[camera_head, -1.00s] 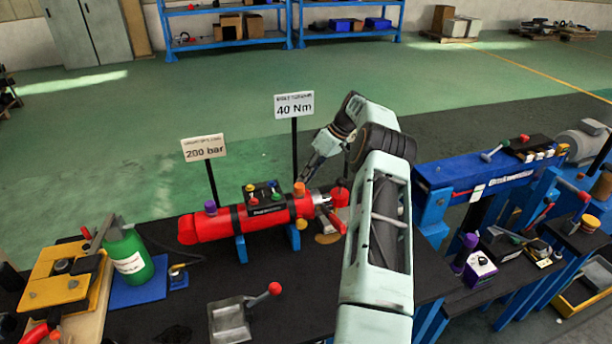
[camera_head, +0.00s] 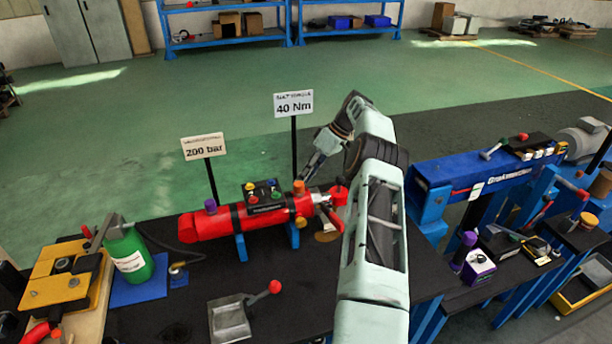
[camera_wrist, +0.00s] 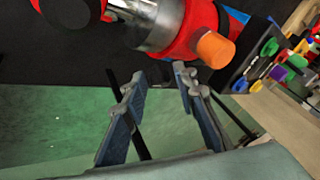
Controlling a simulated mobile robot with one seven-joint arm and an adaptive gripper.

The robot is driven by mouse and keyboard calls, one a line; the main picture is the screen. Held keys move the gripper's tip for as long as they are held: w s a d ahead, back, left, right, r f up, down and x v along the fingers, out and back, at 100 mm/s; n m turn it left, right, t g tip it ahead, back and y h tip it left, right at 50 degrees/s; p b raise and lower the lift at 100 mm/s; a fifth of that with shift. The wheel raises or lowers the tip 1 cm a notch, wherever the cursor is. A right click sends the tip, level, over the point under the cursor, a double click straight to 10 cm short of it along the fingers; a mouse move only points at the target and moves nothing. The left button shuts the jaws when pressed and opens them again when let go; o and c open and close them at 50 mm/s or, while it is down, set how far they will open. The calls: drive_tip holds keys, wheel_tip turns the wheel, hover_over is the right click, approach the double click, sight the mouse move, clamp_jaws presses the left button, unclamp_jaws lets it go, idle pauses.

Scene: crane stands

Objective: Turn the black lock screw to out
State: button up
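A red cylinder (camera_head: 240,221) lies on blue supports on the dark bench, with a bright metal rod section and a red end piece (camera_head: 339,195) at its right. A small dark knob (camera_head: 340,181) sits on top of that end piece; it may be the black lock screw. In the wrist view a dark round knob (camera_wrist: 70,10) shows at the top left, cut by the edge, beside the metal rod (camera_wrist: 160,22). An orange cap (camera_wrist: 215,48) is to the right. My gripper (camera_wrist: 157,88) is open and empty, its fingers apart from the cylinder; it also shows behind the cylinder in the head view (camera_head: 309,172).
Signs on posts reading 200 bar (camera_head: 203,147) and 40 Nm (camera_head: 294,104) stand behind the cylinder, close to my arm. A green bottle (camera_head: 128,255), a grey tray (camera_head: 229,320) with a red-knobbed lever and a blue crane beam (camera_head: 480,175) are around.

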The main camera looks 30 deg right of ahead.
drive_tip(key=shift+o, duration=0.7)
drive_tip(key=shift+r, duration=0.15)
drive_tip(key=shift+r, duration=0.25)
wheel_tip(320, 180, up, 9)
drive_tip(key=shift+r, duration=0.15)
